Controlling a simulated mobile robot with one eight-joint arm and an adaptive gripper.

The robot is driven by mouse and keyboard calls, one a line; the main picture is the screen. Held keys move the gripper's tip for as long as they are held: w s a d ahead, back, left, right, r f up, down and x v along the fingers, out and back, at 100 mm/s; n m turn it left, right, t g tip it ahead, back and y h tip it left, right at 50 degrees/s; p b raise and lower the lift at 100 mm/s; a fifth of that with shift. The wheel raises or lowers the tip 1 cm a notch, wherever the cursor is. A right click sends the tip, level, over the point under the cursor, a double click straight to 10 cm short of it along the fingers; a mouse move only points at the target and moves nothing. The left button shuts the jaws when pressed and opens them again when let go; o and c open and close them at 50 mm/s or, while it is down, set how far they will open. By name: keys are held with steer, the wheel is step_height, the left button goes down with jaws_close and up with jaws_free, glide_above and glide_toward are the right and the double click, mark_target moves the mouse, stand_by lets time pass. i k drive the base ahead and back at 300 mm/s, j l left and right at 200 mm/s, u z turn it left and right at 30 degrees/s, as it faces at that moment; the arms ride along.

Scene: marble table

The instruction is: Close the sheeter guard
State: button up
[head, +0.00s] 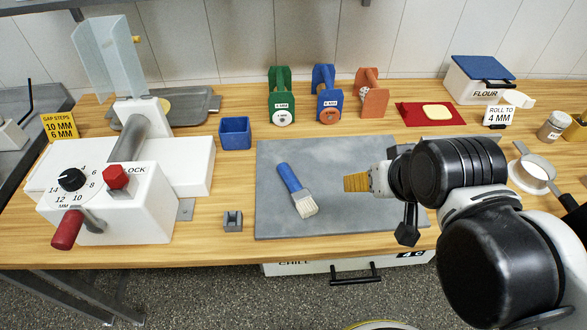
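The sheeter (115,195) is a white machine at the left of the table, with a grey roller (128,137), a numbered dial (72,180), a red lock knob (116,177) and a red crank handle (68,229). Its guard (105,55) is a pale translucent panel standing raised above the roller, with a small yellow knob (137,39) at its right edge. My gripper (406,232) is over the right part of the grey slab, well to the right of the sheeter and guard. Arm links partly hide it, so its opening is unclear. It is not touching the guard.
The grey slab (290,225) holds a blue-handled brush (293,185). A ridged tan piece (357,183) shows beside my wrist. A blue cup (235,133), grey block (233,220) and grey tray (190,103) are near the sheeter. Colored holders (281,98) stand behind.

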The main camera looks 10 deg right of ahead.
mark_target(130, 42)
steer(key=u, duration=1.55)
steer(key=i+u, duration=0.1)
steer(key=i+l, duration=0.05)
